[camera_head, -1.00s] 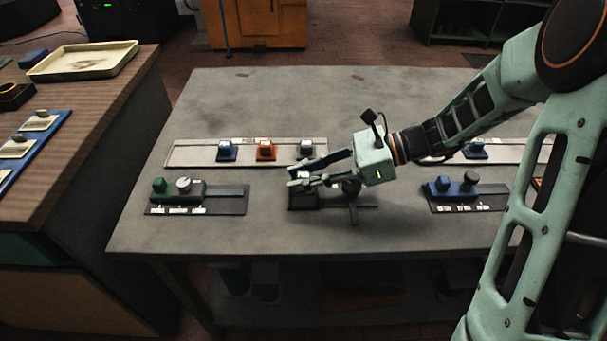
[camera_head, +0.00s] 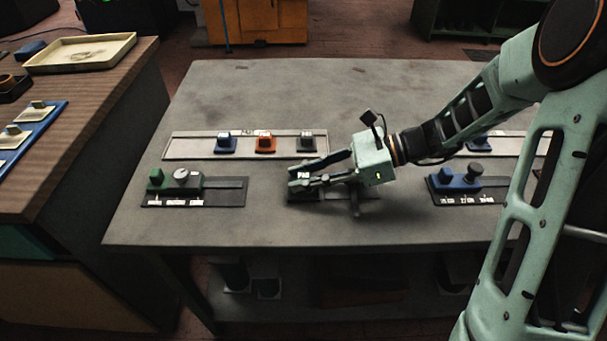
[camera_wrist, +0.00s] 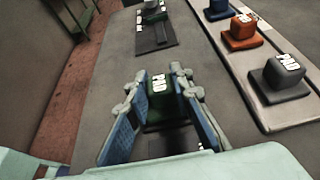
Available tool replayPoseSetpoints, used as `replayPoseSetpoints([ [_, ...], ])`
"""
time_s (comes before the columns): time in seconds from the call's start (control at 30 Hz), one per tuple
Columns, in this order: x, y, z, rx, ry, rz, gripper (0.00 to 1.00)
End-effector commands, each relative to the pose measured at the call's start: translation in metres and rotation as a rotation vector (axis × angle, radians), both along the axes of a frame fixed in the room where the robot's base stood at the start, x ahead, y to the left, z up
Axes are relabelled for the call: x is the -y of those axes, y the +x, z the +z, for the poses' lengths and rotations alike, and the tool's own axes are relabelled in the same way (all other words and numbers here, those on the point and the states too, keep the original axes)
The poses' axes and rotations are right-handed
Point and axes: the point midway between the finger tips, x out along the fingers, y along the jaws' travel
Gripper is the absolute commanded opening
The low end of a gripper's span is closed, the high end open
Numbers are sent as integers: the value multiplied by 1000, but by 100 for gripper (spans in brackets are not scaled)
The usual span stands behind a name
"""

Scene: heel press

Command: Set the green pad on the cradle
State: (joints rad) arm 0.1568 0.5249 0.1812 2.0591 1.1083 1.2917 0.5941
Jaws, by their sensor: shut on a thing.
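The green pad (camera_wrist: 160,104), a block with a white PAD label on top, is between the two blue-lined fingers of my gripper (camera_wrist: 158,112) in the wrist view. My gripper is shut on it. In the head view my gripper (camera_head: 302,184) is low over the dark cradle fixture (camera_head: 367,192) at the middle of the table, and its fingers mostly hide the pad. The pad looks upright, close above or on the left end of the fixture. I cannot tell if it touches.
A pale rack (camera_head: 190,148) behind holds blue (camera_head: 226,143), orange (camera_head: 265,143) and dark grey (camera_head: 307,143) pads. A fixture with a green block and a pale knob (camera_head: 180,178) stands left, a blue fixture (camera_head: 455,184) right. The rear of the grey table (camera_head: 290,95) is clear.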

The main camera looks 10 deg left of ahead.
Motion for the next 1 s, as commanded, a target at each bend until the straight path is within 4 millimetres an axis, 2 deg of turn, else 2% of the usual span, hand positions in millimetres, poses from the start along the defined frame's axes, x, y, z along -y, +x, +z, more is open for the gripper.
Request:
replayPoseSetpoints([
  [0.53,0,0,-6,0,0,0,0],
  [0.57,0,0,-6,0,0,0,23],
  [0.7,0,0,-6,0,0,0,38],
  [0.73,0,0,-6,0,0,0,41],
  [1.0,1,0,-6,0,0,0,41],
])
